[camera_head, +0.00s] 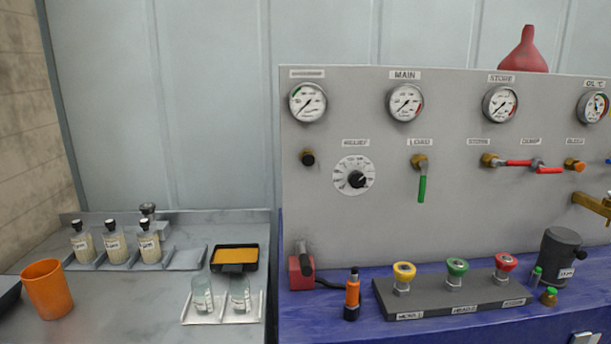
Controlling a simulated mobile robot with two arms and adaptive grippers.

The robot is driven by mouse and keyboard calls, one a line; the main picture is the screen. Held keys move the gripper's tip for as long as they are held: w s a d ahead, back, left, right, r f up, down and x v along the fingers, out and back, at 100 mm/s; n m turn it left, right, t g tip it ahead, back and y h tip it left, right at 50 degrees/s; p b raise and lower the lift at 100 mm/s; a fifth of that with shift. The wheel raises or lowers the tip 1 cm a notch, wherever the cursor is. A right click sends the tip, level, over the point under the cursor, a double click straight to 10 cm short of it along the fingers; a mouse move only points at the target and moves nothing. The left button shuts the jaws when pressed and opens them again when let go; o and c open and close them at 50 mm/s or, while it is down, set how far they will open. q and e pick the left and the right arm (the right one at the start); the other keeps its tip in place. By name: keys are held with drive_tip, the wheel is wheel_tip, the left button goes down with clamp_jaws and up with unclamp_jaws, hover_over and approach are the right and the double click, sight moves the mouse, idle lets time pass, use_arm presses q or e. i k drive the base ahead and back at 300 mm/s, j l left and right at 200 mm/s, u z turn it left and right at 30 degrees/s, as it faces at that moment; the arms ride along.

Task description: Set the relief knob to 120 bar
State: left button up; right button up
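The relief knob (356,179) is a black knob on a round white dial (342,184), under the label RELIEF (355,143) on the grey panel. The dial has small marks around its rim, too small to read, so I cannot tell its setting. Above and to the left is a gauge (308,102) with a green band and its needle pointing lower left. The MAIN gauge (404,101) is above and to the right of the knob. Neither of my grippers shows in the head view.
A green-handled lever (422,188) hangs down right of the dial, and a black-tipped fitting (308,158) sticks out left. Below, a blue bench (420,332) carries a block (455,297) with yellow, green and red couplings, and an orange-black tool (352,294). Space before the dial is clear.

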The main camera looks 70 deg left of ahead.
sight(356, 178)
drive_tip(key=k+j+u, duration=0.1)
drive_tip(key=j+u, duration=0.15)
drive_tip(key=u, duration=0.15)
drive_tip(key=j+u, duration=0.55)
drive_tip(key=u, duration=0.2)
drive_tip(key=j+u, duration=0.4)
drive_tip(key=l, duration=0.1)
